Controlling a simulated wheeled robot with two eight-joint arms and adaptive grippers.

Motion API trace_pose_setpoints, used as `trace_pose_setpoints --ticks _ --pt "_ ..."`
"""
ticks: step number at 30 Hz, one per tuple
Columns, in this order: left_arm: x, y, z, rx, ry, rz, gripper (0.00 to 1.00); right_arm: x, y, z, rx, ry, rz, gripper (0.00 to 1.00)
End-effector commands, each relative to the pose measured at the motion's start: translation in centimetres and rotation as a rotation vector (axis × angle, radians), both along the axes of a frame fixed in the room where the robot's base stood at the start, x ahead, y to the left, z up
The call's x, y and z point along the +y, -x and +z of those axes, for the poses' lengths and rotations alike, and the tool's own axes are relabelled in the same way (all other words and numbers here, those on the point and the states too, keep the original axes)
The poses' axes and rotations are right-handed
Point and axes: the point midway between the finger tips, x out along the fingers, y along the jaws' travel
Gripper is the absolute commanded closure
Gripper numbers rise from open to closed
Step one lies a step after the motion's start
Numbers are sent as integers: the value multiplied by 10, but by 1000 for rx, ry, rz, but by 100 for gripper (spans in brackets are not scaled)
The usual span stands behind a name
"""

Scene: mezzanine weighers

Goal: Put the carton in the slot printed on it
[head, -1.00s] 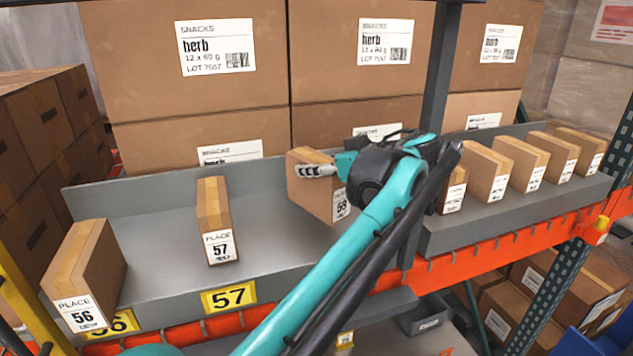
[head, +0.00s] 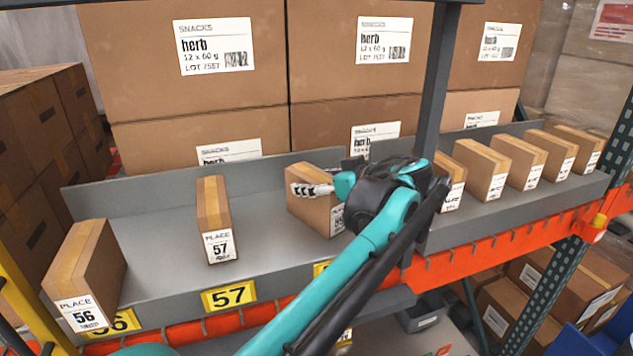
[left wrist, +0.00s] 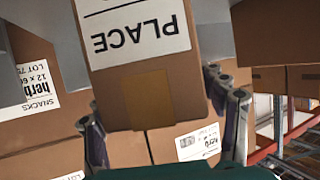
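The carton (head: 312,210) is a small brown box with a white label, upright over the grey shelf, right of the carton marked 57. The label is half hidden by my arm; its number is hard to read. My left gripper (head: 322,188) is shut on the carton, with one finger along its near left side. In the left wrist view the carton (left wrist: 155,95) fills the space between the fingers, its "PLACE" label upside down. The carton's base is at or just above the shelf; I cannot tell if it touches. A yellow slot tag (head: 320,268) below is mostly hidden.
Carton 57 (head: 215,220) and carton 56 (head: 85,270) stand to the left, above yellow tags 57 (head: 229,296) and 56 (head: 112,322). Several cartons (head: 520,160) stand right of the grey post (head: 436,90). Big herb boxes (head: 190,60) stand behind.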

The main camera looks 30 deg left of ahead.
Motion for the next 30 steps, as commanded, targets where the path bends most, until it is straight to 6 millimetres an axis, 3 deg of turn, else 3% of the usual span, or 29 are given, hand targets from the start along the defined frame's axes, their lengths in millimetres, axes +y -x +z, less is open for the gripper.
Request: trace_pose_setpoints --ticks 7,21,30 --pt "-14 4 6 0 0 -2 28 0 0 -5 0 0 0 60" --pt "-95 30 42 0 0 -3 28 0 0 -32 0 0 0 60" --pt "-106 35 48 0 0 0 28 0 0 -33 0 0 0 60"
